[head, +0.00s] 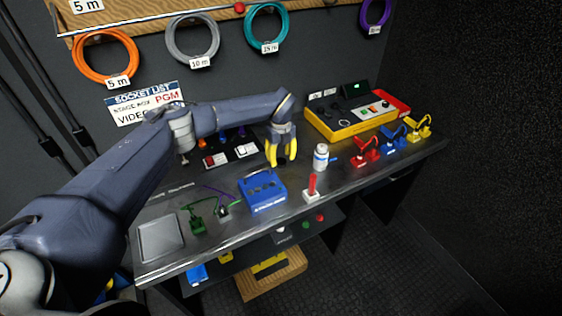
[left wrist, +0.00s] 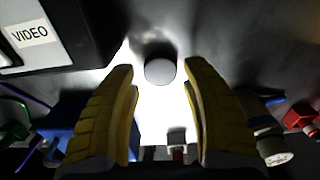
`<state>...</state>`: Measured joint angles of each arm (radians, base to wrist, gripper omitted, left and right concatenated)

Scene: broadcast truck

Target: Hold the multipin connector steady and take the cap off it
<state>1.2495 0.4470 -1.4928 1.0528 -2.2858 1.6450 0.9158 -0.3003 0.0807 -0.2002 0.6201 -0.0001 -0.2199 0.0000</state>
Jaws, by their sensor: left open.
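My left gripper (head: 281,164) is open above the middle of the bench, its yellow fingers pointing down. In the left wrist view its two fingers (left wrist: 160,85) stand apart. A round light-grey disc (left wrist: 160,71) shows between and beyond the fingertips, with no finger visibly touching it. It may be the capped end of the multipin connector, but I cannot tell. In the head view the gripper seems to hide it. Red (head: 365,150), blue (head: 392,138) and yellow (head: 419,127) connector-like pieces stand at the right. A green piece (head: 197,224) with a cord stands at the left.
A blue box (head: 262,192), a white cylinder (head: 320,158) and a red-handled piece (head: 312,188) stand near the gripper. A black switch panel (head: 229,155) lies behind it, left of a yellow-and-red console (head: 357,115). A grey tray (head: 160,239) lies front left.

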